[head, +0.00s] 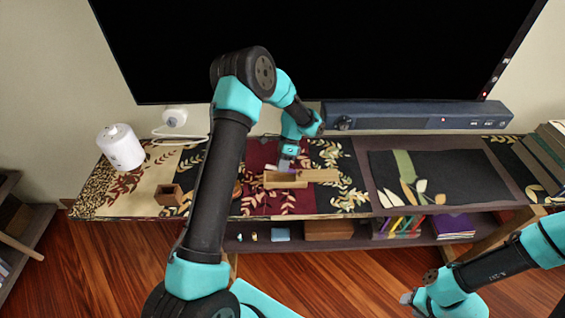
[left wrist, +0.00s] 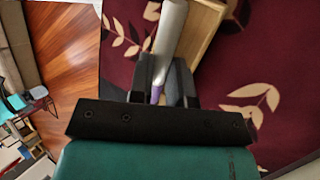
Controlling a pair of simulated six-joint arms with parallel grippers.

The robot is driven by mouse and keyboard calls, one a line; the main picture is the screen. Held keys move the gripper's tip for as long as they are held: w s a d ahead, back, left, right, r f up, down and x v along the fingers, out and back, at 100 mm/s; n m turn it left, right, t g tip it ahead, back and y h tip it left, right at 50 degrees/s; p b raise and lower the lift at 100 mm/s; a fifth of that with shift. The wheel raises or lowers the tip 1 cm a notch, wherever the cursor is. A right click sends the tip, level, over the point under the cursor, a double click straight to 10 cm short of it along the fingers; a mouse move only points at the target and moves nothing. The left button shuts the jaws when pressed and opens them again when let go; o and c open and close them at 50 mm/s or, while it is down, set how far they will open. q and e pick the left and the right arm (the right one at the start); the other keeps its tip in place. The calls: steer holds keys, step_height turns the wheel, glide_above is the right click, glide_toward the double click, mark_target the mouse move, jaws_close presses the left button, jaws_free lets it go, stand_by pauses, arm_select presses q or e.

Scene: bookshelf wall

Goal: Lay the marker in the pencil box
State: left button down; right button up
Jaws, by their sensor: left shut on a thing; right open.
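The marker (left wrist: 168,35) has a pale grey barrel and a purple end. My left gripper (left wrist: 166,82) is shut on it, with a finger on each side near the purple end. In the head view my left gripper (head: 286,163) is low over the wooden pencil box (head: 285,184). In the left wrist view the box's wooden wall (left wrist: 207,30) shows beside and beyond the marker. I cannot tell whether the marker touches the box. My right gripper (head: 408,298) is open and empty at the lower right, away from the table.
A small wooden cup (head: 169,195) stands left on the patterned cloth. A white cylinder (head: 120,147) stands at the back left. A soundbar (head: 415,115) runs along the back under the black screen. A dark mat (head: 440,180) on the right is clear.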

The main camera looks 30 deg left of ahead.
arm_select(q)
steer(key=shift+f, duration=1.7)
steer(key=c, duration=1)
jaws_free()
steer(key=shift+o, duration=0.7)
steer(key=shift+f, duration=0.1)
steer(key=shift+o, duration=0.3)
